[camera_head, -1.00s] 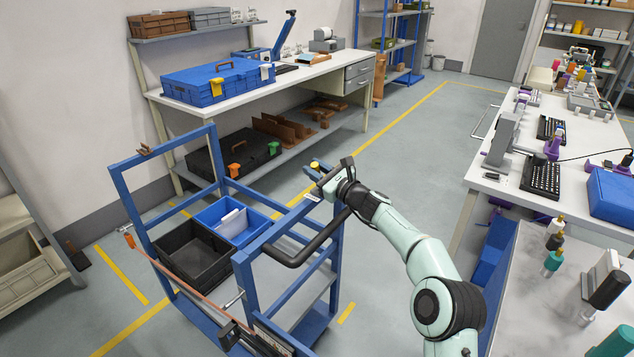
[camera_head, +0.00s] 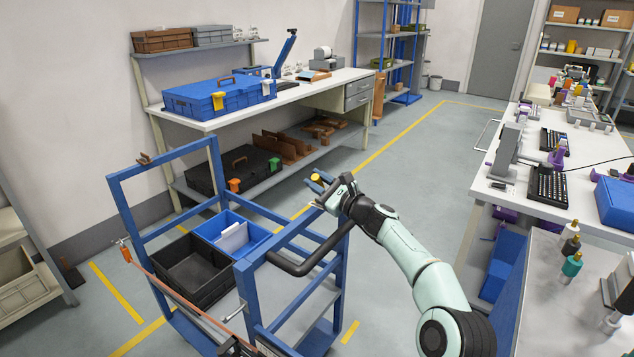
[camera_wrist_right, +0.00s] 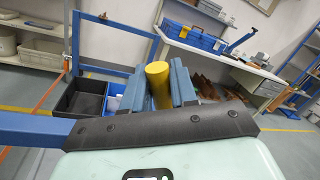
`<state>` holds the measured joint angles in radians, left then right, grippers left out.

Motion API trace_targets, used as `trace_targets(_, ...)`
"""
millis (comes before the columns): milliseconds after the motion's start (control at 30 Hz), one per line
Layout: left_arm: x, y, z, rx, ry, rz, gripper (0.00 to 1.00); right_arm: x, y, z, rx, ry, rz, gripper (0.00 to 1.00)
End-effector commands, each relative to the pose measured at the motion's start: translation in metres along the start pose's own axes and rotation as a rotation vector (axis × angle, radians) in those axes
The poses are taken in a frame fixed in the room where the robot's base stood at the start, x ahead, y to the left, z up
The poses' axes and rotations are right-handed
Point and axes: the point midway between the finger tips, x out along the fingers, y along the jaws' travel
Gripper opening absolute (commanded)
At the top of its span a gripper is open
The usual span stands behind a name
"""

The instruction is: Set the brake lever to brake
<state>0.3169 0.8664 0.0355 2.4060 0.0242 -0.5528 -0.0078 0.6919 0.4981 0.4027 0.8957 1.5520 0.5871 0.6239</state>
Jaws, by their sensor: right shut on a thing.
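The brake lever shows as a yellow cylindrical knob (camera_head: 315,178) at the top of the blue cart's near right corner. In the right wrist view the yellow knob (camera_wrist_right: 158,84) stands between two blue fingers. My right gripper (camera_head: 319,182) is shut on this knob; its fingers lie on both sides of it. The lower part of the lever is hidden behind the gripper. I cannot tell the lever's setting. My left gripper is out of view.
The blue cart (camera_head: 165,155) carries a black bin (camera_head: 187,268) and a blue bin (camera_head: 247,240), with a black handle (camera_head: 318,256) near my wrist. A workbench (camera_head: 310,88) stands behind. A white table (camera_head: 490,187) with keyboards is at right. The floor between is clear.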

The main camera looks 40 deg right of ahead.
Motion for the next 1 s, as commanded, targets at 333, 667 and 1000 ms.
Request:
trace_targets(333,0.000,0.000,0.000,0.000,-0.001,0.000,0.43,0.000,0.001,-0.001,0.000,0.000,0.002,0.46)
trace_targets(667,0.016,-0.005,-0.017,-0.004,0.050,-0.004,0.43,-0.027,0.001,-0.003,-0.001,0.004,0.002,0.46)
trace_targets(1000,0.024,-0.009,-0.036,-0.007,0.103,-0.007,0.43,-0.096,0.001,-0.001,-0.003,0.006,0.003,0.46)
